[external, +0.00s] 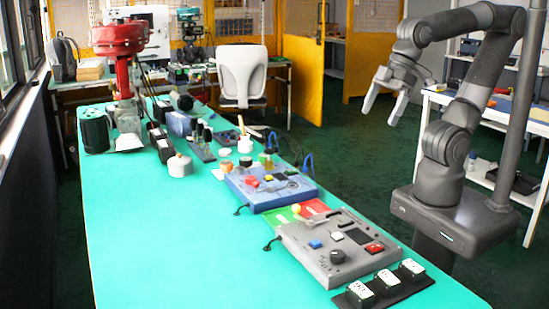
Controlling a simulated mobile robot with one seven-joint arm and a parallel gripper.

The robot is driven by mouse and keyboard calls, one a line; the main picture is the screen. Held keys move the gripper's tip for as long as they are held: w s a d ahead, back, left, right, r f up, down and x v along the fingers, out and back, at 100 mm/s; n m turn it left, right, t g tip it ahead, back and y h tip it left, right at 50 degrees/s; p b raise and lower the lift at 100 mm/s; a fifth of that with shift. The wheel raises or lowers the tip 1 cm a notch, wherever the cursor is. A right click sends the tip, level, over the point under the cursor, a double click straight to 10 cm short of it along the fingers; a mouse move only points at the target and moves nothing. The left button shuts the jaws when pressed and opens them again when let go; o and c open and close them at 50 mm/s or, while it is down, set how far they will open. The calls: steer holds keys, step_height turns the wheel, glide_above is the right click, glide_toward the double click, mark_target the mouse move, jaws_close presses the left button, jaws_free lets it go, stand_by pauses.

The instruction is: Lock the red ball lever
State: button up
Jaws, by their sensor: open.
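A grey control box (310,262) lies on the near right part of the green table. It carries a dark lever (325,216) along its far edge, a black knob (337,257), and red, blue and white buttons. A blue control box (250,203) with a grey lever and small coloured buttons lies behind it. I cannot make out a red ball on any lever. My gripper (381,117) is open and empty, high to the right of the boxes and well apart from them.
Black blocks with white tops (386,282) stand at the table's near right corner. A white-grey pot (180,165) and small tools stand farther back, with a red machine (121,45) behind. The left part of the green table (150,235) is clear.

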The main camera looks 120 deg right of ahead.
steer(key=s, duration=0.1)
steer(key=a+n, duration=0.1)
steer(key=s+f, duration=0.1)
steer(key=shift+s+a+n+t, duration=0.25)
steer(key=shift+s+n+t, duration=0.05)
steer(key=shift+s+n, duration=0.1)
